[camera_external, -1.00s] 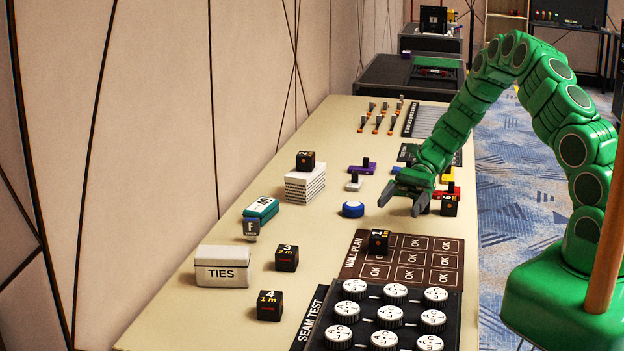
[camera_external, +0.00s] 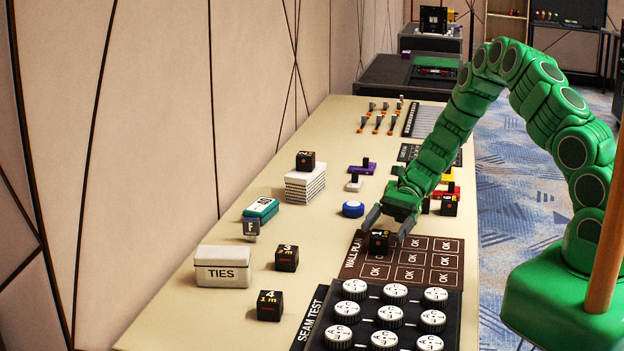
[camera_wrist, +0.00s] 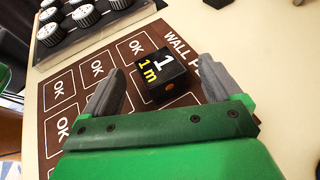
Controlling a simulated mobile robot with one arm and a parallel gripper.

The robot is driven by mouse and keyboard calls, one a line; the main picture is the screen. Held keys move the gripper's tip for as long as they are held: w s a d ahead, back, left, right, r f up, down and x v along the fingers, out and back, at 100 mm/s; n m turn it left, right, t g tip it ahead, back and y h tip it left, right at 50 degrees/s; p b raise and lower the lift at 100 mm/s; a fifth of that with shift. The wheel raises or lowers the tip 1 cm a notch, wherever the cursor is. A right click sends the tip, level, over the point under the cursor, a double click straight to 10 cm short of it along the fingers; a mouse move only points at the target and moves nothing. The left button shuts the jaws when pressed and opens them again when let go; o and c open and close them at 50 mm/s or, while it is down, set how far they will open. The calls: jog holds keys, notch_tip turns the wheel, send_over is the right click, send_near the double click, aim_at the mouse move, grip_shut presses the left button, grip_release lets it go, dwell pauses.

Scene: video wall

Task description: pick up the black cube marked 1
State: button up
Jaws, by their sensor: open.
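The black cube marked 1 (camera_external: 379,241) stands on the brown wall plan board (camera_external: 442,277), near its far left corner. In the wrist view the cube (camera_wrist: 160,78) shows a white 1 and a yellow "1 m" on top. My green gripper (camera_external: 388,227) is open, with its grey fingers just above and around the cube's place. In the wrist view the gripper (camera_wrist: 165,90) has one finger on each side of the cube, with a gap at each side. I cannot tell whether the fingertips are down to the cube's height.
Cubes marked 3 (camera_external: 287,258) and 4 (camera_external: 269,306) stand to the left, beside the TIES box (camera_external: 222,268). The seam test panel (camera_external: 361,320) with white knobs lies in front. A blue round button (camera_external: 352,209) and another black cube (camera_external: 449,205) are behind. Bare table lies left of the board.

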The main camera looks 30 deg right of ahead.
jog(key=shift+s+a+f, duration=0.1)
jog(key=shift+a+f, duration=0.05)
jog(key=shift+a, duration=0.15)
jog(key=c, duration=1.4)
jog(key=shift+o, duration=0.2)
